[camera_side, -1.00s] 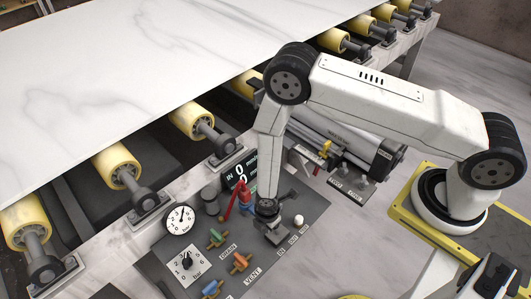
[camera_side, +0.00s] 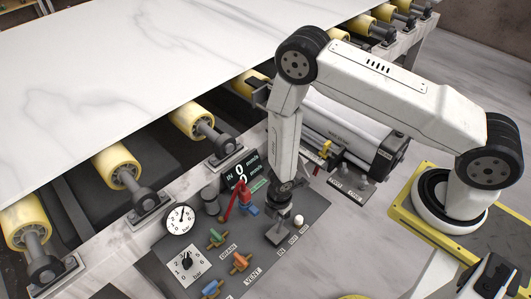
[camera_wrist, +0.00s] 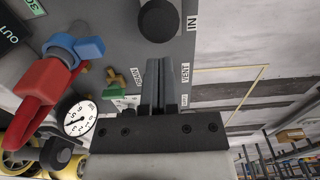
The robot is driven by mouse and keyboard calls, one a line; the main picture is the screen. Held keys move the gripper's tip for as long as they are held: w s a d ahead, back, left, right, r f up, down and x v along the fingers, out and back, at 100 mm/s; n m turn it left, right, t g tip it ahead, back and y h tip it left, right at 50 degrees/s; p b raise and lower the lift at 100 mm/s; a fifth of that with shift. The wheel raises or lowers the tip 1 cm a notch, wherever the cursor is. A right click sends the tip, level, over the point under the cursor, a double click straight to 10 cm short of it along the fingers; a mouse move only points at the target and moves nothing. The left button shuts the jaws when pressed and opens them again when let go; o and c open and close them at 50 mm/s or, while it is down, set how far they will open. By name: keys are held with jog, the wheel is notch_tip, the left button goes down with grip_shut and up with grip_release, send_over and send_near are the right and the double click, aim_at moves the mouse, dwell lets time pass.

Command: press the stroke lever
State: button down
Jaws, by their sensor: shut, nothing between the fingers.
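A pale ball knob (camera_side: 298,220) stands at the right of the grey control panel (camera_side: 318,205), beside the small IN and OUT marks. It seems to be the end of the stroke lever; its shaft is not clear. My gripper (camera_side: 275,238) is shut and empty, pointing down over the panel just left of the knob. I cannot tell whether it touches anything. In the wrist view my gripper (camera_wrist: 164,64) shows two closed fingers. A dark round knob (camera_wrist: 159,20) lies beyond their tips, near the IN label; I cannot tell whether it is the same knob.
A red handle (camera_side: 229,207) with a blue part stands left of my gripper. Green, orange and blue valves, a gauge (camera_side: 180,220) and a dial (camera_side: 187,262) fill the panel's left. A digital display (camera_side: 238,172) stands behind. The stone slab (camera_side: 130,60) lies on yellow rollers.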

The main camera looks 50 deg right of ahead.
jog(key=shift+s+d+f+y, duration=0.1)
jog(key=shift+d+y, duration=1)
jog(key=shift+d, duration=0.35)
jog(key=shift+a, duration=0.15)
jog(key=a+r, duration=0.2)
jog(key=a, duration=0.2)
jog(key=d+r, duration=0.6)
jog(key=r, duration=0.1)
jog(key=shift+y, duration=0.3)
jog(key=shift+d+r, duration=0.1)
dwell(0.5)
